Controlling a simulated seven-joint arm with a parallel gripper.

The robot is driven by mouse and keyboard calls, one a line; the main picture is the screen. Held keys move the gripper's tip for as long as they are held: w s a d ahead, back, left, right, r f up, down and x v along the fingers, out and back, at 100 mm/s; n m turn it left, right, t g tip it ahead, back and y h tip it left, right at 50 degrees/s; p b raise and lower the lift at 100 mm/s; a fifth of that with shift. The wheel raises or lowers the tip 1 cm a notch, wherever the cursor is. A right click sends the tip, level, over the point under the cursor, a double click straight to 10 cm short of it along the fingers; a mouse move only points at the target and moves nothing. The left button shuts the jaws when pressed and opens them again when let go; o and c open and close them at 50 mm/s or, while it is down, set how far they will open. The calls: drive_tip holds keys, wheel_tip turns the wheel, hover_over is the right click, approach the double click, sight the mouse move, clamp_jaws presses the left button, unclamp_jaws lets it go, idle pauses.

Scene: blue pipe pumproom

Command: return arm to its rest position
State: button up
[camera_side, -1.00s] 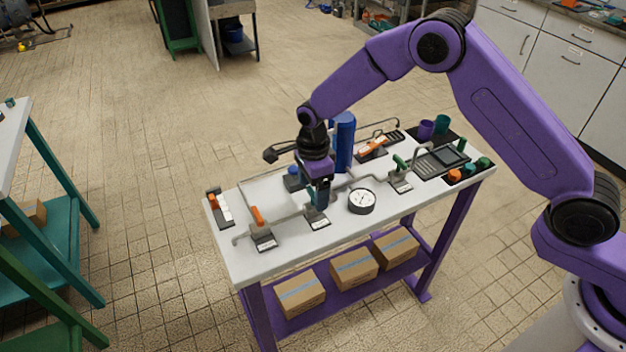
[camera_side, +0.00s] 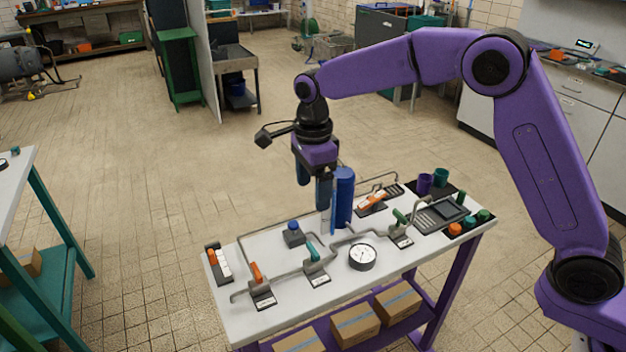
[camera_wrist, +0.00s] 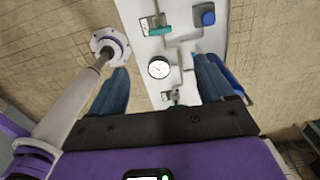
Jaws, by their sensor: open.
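My gripper (camera_side: 313,190) hangs pointing down, raised above the white pipe table (camera_side: 240,312), open with nothing between its fingers. In the wrist view its two blue fingers (camera_wrist: 163,80) are spread apart, with the table below between them. Under and in front of it, a teal-handled valve (camera_side: 313,256) sits on the grey pipe, apart from the fingers; it also shows at the top of the wrist view (camera_wrist: 157,22). A blue cylinder (camera_side: 344,198) stands upright just right of the gripper in the side view; I cannot tell the gap between them.
An orange-handled valve (camera_side: 257,275), a green-handled valve (camera_side: 401,230), a round gauge (camera_side: 362,257) and a blue knob (camera_side: 293,232) stand on the table. Purple (camera_side: 424,184) and teal (camera_side: 441,177) cups are at the back right. Air above the table's left half is clear.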

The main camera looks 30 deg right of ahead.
drive_tip(key=shift+r, duration=0.5)
drive_tip(key=s+d+n, duration=0.7)
drive_tip(key=s+n, duration=0.3)
drive_tip(key=s, duration=0.1)
drive_tip(key=s+d+n, duration=0.7)
drive_tip(key=s+n, duration=0.3)
drive_tip(key=s, duration=0.2)
drive_tip(key=s+d+n, duration=0.7)
drive_tip(key=s+n, duration=0.4)
drive_tip(key=s, duration=0.1)
drive_tip(key=shift+r, duration=0.2)
